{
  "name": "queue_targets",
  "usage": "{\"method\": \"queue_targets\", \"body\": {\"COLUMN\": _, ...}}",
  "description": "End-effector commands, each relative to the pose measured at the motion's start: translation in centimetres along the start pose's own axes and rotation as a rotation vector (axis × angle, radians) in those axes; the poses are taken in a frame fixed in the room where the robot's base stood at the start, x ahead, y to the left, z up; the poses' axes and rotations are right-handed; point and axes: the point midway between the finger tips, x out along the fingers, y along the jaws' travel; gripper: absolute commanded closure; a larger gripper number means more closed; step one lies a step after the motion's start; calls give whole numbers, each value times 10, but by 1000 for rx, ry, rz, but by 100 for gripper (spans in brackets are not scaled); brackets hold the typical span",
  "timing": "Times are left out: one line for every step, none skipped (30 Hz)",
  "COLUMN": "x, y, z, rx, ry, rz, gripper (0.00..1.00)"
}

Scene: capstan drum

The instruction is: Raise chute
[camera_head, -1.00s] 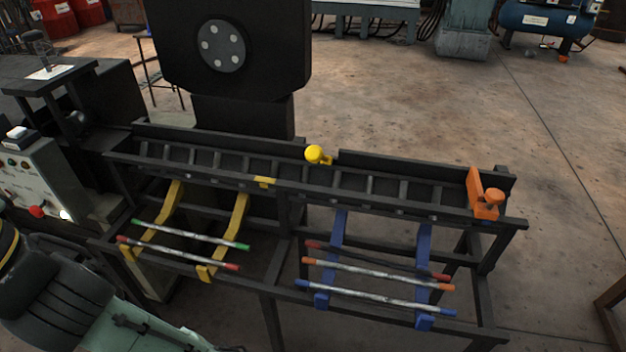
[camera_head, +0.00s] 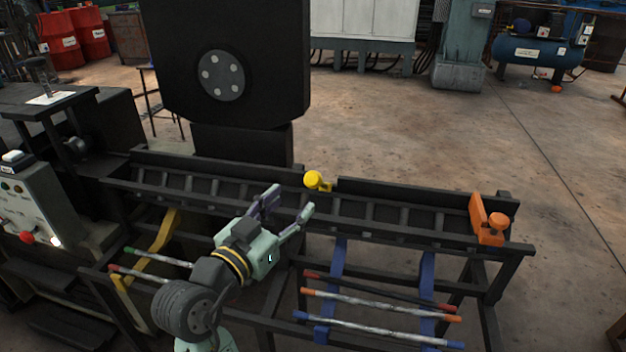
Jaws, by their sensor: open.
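I cannot tell for sure which part is the chute. The long black trough with cross rollers (camera_head: 372,213) runs across the middle of the head view on a dark frame. A yellow knob (camera_head: 314,180) sits at its back wall, near the middle. My gripper (camera_head: 291,202) is open and empty. Its fingers point up and right, toward the yellow knob, and overlap the trough's front rail in the picture. I cannot tell whether they touch it. My arm and gripper hide part of the front rail and most of the left rack.
An orange stop with a knob (camera_head: 489,220) stands at the trough's right end. Several colour-tipped rods lie on blue supports (camera_head: 337,270); others lie on a yellow support (camera_head: 160,238). A control panel (camera_head: 30,215) stands at left, a large black machine behind. Floor is open at right.

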Motion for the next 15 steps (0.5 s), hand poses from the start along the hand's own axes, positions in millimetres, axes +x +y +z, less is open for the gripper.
{"method": "queue_targets", "body": {"x": 8, "y": 0, "z": -2, "rx": -1, "ry": 0, "rz": 2, "gripper": 50}}
{"method": "queue_targets", "body": {"x": 13, "y": 1, "z": -2, "rx": 0, "ry": 1, "rz": 4, "gripper": 50}}
{"method": "queue_targets", "body": {"x": 20, "y": 1, "z": -2, "rx": 1, "ry": 0, "rz": 2, "gripper": 50}}
{"method": "queue_targets", "body": {"x": 26, "y": 0, "z": -3, "rx": 0, "ry": 1, "rz": 2, "gripper": 50}}
{"method": "queue_targets", "body": {"x": 32, "y": 1, "z": -3, "rx": 0, "ry": 0, "rz": 2, "gripper": 50}}
{"method": "queue_targets", "body": {"x": 40, "y": 0, "z": -4, "rx": 0, "ry": 1, "rz": 2, "gripper": 50}}
{"method": "queue_targets", "body": {"x": 46, "y": 0, "z": -3, "rx": 0, "ry": 0, "rz": 1, "gripper": 50}}
{"method": "queue_targets", "body": {"x": 52, "y": 0, "z": -3, "rx": 0, "ry": 0, "rz": 1, "gripper": 50}}
{"method": "queue_targets", "body": {"x": 59, "y": 0, "z": -3, "rx": 0, "ry": 1, "rz": 0, "gripper": 50}}
{"method": "queue_targets", "body": {"x": 64, "y": 0, "z": -3, "rx": -1, "ry": 0, "rz": 0, "gripper": 50}}
{"method": "queue_targets", "body": {"x": 69, "y": 0, "z": -3, "rx": 0, "ry": 1, "rz": -1, "gripper": 50}}
{"method": "queue_targets", "body": {"x": 76, "y": 0, "z": -3, "rx": 1, "ry": 0, "rz": -1, "gripper": 50}}
{"method": "queue_targets", "body": {"x": 80, "y": 0, "z": -3, "rx": 0, "ry": 1, "rz": -1, "gripper": 50}}
{"method": "queue_targets", "body": {"x": 83, "y": -1, "z": -3, "rx": 0, "ry": 2, "rz": -2, "gripper": 50}}
{"method": "queue_targets", "body": {"x": 88, "y": -1, "z": -3, "rx": 1, "ry": 2, "rz": -4, "gripper": 50}}
